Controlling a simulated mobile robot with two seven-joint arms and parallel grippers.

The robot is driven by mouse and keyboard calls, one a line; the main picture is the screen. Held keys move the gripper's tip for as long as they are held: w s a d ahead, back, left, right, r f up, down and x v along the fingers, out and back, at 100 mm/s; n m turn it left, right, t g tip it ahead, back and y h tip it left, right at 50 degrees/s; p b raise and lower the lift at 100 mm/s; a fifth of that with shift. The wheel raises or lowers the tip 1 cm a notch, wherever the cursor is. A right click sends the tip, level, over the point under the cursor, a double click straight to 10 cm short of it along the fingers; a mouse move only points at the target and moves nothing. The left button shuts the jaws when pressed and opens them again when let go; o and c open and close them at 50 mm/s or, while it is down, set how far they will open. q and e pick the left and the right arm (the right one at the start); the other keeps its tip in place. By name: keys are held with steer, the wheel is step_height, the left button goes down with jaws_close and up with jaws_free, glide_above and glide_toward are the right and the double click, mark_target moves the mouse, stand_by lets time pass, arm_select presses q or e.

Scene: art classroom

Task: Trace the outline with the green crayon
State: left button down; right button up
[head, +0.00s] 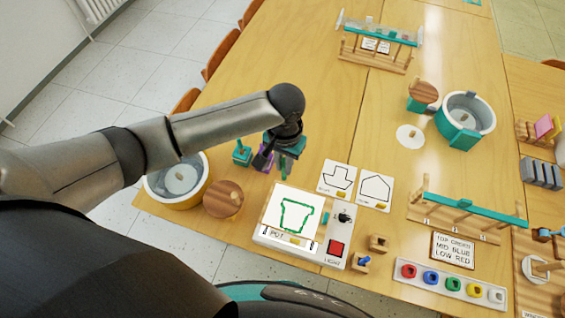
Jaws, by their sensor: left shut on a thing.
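The drawing board (262,231) lies near the table's front edge. Its white sheet bears a pot-shaped outline (283,212) with thick green line along its visible sides, and the word "POT" below. My left gripper (284,157) is above and behind the board's top edge, pointing down. It is shut on a small green piece, apparently the green crayon (285,171), whose tip appears apart from the outline. The fingers partly hide it. My right gripper is not in view.
A white strip with coloured pieces (442,285) lies front right. A white-and-yellow pot (176,201) and round wooden lid (223,199) stand left. The table's middle is clear.

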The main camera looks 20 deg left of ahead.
arm_select(q)
step_height(320, 180, down, 7)
steer(key=s+m+b, duration=0.1)
steer(key=s+b, duration=0.1)
steer(key=b, duration=0.1)
steer(key=shift+s+d, duration=0.15)
steer(key=shift+s, duration=0.15)
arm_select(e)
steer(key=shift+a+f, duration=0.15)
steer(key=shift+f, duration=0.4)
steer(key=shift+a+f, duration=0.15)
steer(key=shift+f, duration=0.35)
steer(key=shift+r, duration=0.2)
arm_select(q)
steer(key=shift+p, duration=0.35)
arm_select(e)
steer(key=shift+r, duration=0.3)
arm_select(q)
steer(key=shift+f+b, duration=0.9)
steer(key=shift+f, duration=0.7)
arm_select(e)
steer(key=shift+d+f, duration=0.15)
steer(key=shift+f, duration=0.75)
arm_select(q)
steer(key=shift+r, duration=0.1)
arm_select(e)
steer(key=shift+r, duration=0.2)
